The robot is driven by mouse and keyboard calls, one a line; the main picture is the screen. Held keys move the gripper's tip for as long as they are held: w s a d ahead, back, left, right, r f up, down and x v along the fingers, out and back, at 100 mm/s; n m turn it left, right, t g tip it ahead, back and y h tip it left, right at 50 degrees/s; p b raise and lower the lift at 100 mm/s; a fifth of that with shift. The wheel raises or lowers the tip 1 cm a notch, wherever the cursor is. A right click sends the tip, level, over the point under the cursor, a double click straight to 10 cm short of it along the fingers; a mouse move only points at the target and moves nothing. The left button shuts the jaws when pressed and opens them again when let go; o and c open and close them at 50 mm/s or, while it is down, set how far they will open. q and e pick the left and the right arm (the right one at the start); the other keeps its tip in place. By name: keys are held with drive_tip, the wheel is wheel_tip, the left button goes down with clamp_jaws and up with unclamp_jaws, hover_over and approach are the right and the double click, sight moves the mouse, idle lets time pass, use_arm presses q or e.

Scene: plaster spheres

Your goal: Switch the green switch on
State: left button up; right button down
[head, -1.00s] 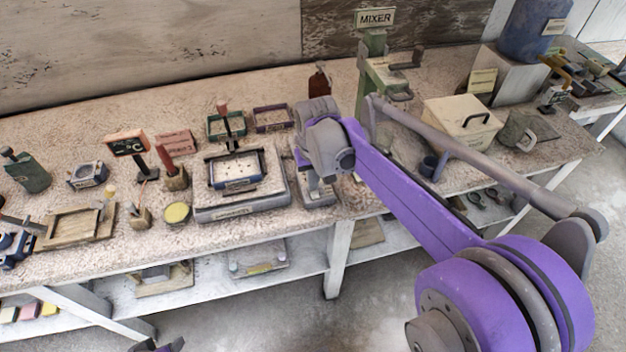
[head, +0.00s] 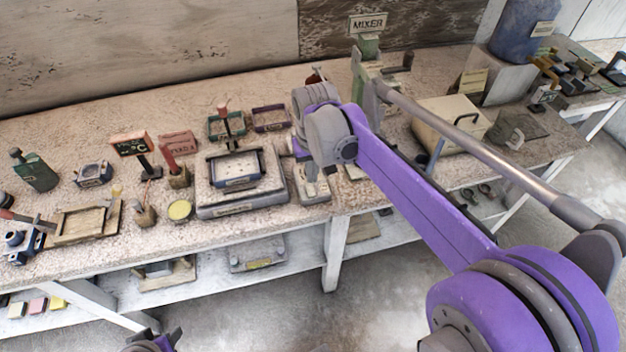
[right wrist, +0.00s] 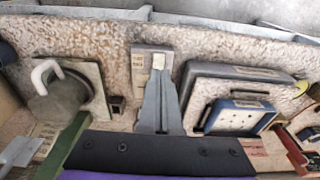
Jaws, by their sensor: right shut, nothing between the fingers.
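A grey block (head: 311,187) with a pale raised piece on top stands on the bench, right of the tray press. It also shows in the right wrist view (right wrist: 140,54), with the pale piece (right wrist: 158,61) near its far end. I cannot make out any green on it, and no clear green switch shows elsewhere. My right gripper (right wrist: 159,76) is shut and empty, its fingertips over the block close to the pale piece. Whether they touch I cannot tell. In the head view my wrist partly hides them. My left gripper (head: 152,343) shows only as dark and purple parts at the bottom edge.
The tray press (head: 243,204) stands just left of the block. The green mixer stand (head: 366,75) rises behind my right arm, and a cream box (head: 452,120) stands further right. Several small tools crowd the left bench. Open floor lies in front.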

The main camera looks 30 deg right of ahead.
use_arm(q)
drive_tip(key=shift+w+r, duration=0.15)
drive_tip(key=shift+w, duration=0.05)
use_arm(e)
wheel_tip(320, 180, up, 7)
drive_tip(key=s, duration=0.1)
drive_tip(key=shift+r, duration=0.2)
drive_tip(key=shift+s+a, duration=0.1)
use_arm(q)
drive_tip(key=shift+w+r+p, duration=0.3)
drive_tip(key=shift+r+p, duration=0.65)
use_arm(e)
drive_tip(key=shift+w+d+r+t, duration=0.15)
drive_tip(key=shift+w+d+t, duration=0.1)
drive_tip(key=shift+w+t, duration=0.4)
use_arm(q)
drive_tip(key=shift+s, duration=0.1)
